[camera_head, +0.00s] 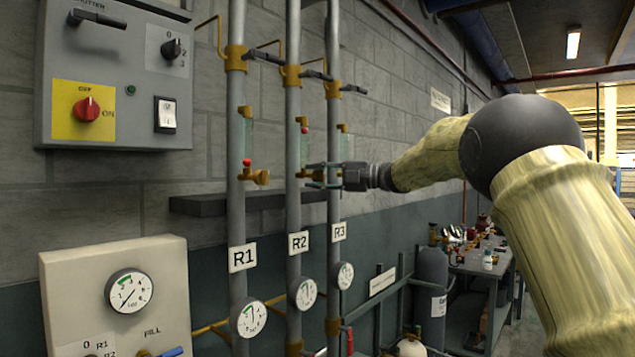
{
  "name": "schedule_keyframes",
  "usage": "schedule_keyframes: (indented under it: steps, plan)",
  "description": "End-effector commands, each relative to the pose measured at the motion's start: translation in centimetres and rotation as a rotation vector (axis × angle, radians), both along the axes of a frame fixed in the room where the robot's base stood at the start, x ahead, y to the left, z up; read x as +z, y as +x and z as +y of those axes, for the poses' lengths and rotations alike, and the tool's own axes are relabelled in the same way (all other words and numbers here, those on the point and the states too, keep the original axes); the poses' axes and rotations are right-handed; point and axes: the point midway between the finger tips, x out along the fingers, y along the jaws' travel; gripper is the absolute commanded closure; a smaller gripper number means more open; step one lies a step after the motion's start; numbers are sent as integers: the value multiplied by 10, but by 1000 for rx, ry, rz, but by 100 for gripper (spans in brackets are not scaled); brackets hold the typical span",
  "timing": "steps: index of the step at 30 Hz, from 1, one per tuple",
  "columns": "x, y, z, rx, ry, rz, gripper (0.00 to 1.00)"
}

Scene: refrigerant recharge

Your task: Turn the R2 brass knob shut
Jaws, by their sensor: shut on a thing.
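The R2 pipe (293,212) stands in the middle of three grey vertical pipes, with its R2 label (298,242) below. My gripper (314,176) reaches in from the right with its fingers at the right side of the R2 pipe. It is shut on the R2 brass knob, which is mostly hidden between the fingers; how far the knob is turned cannot be told. A red bead (304,129) shows above it beside the R2 sight tube. The R2 gauge (305,293) is below the label.
The R1 pipe (237,210) with its own brass knob (261,177) is close on the left. The R3 pipe (334,206) is close on the right, near my gripper. A dark shelf (205,204) sits behind the pipes. A control box (115,75) hangs upper left.

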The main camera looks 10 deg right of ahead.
Motion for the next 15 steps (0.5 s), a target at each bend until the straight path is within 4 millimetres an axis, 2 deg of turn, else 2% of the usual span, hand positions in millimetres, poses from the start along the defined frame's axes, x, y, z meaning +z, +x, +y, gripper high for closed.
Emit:
schedule_keyframes:
  steps: [15]
  plan:
    - [0,0,0,-1,-29,-27,93]
